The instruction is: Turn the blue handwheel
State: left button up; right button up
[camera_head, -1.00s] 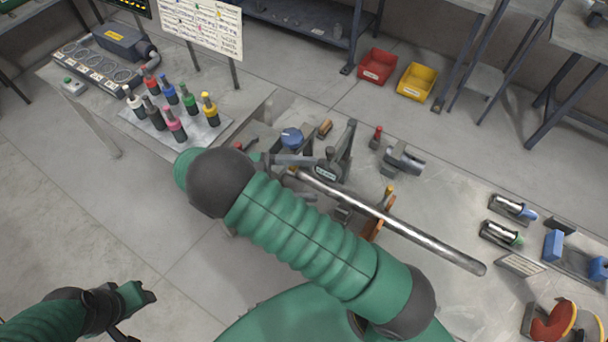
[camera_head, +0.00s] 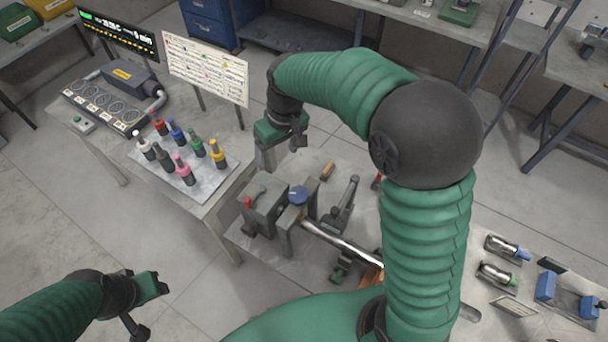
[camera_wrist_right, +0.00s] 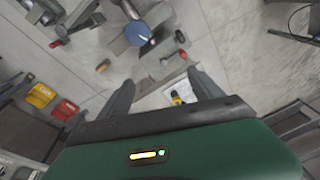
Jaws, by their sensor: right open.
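A grey box with a red knob (camera_head: 262,210) stands just left of the handwheel. Several coloured bottles (camera_head: 180,150) stand on a tray on the left bench. A sign board (camera_head: 206,68) stands behind them. My right arm covers part of the workbench.

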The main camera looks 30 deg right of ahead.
aim_at(298, 193)
jog(key=s+d+r+g+h, duration=0.1)
jog(key=s+d+g, duration=0.1)
jog(key=s+d, duration=0.15)
notch_tip(298, 193, down, 17)
jog(key=p, duration=0.4)
jog(key=shift+a+r, duration=0.1)
jog(key=shift+s, duration=0.1)
jog(key=shift+c, duration=0.9)
jog(key=c, duration=1.2)
